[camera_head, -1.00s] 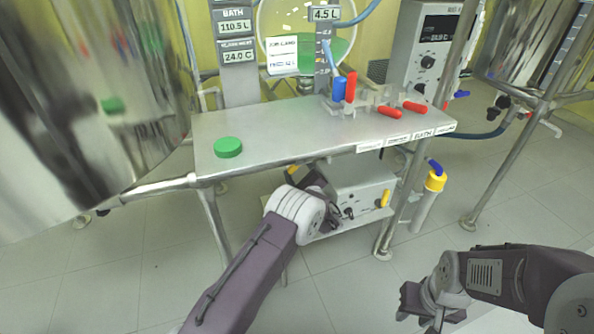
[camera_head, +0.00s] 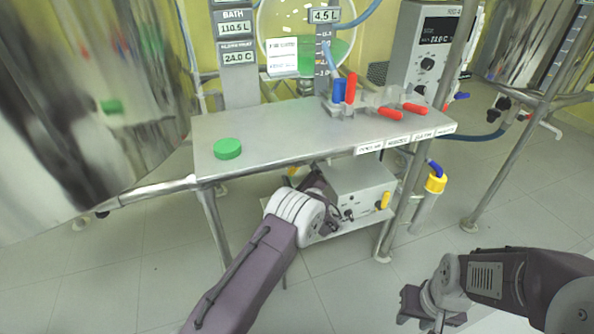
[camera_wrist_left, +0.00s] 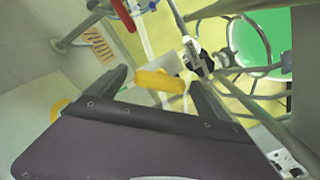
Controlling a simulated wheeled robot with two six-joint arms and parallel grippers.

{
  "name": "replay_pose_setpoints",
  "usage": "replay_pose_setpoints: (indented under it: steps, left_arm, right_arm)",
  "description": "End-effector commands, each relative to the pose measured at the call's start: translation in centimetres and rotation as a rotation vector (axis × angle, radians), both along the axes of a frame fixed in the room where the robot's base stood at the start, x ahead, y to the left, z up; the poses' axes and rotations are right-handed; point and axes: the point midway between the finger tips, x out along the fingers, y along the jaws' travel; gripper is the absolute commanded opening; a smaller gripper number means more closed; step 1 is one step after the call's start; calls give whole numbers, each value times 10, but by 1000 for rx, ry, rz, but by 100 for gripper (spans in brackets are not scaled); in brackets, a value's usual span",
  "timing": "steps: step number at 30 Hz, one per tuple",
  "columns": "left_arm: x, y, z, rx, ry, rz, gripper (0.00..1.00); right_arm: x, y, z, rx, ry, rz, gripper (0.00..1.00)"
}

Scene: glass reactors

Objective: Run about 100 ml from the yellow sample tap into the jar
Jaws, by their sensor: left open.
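The yellow tap handle (camera_wrist_left: 158,82) lies between the two fingers of my open left gripper (camera_wrist_left: 160,92) in the left wrist view. I cannot tell whether either finger touches it. In the head view a bit of yellow (camera_head: 292,171) shows under the shelf beside my left wrist, and my left fingers are mostly hidden there. A green lid (camera_head: 228,148) lies on the shelf's left part. I cannot make out the jar in either view. My right gripper (camera_head: 420,307) hangs low at the right over the floor, away from the stand; its opening is unclear.
The metal shelf (camera_head: 290,137) carries red and blue valve handles (camera_head: 350,88). Below it a grey box (camera_head: 362,190) sits on a lower shelf. A yellow-topped tube (camera_head: 435,184) hangs at the right leg. A steel vessel (camera_head: 140,100) fills the left. Floor at front is clear.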

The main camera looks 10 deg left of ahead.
Motion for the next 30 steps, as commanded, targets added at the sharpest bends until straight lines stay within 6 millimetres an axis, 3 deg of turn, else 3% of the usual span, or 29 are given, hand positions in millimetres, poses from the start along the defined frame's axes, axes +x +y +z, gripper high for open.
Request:
replay_pose_setpoints:
  steps: [5,16,30]
  left_arm:
    - [-8,-7,3,1,2,-2,91]
    - [-69,-48,2,1,2,-3,91]
    - [-75,-51,0,0,0,0,91]
  right_arm:
    - [0,0,8,0,0,0,36]
    - [0,0,38,0,0,0,36]
    - [0,0,38,0,0,0,36]
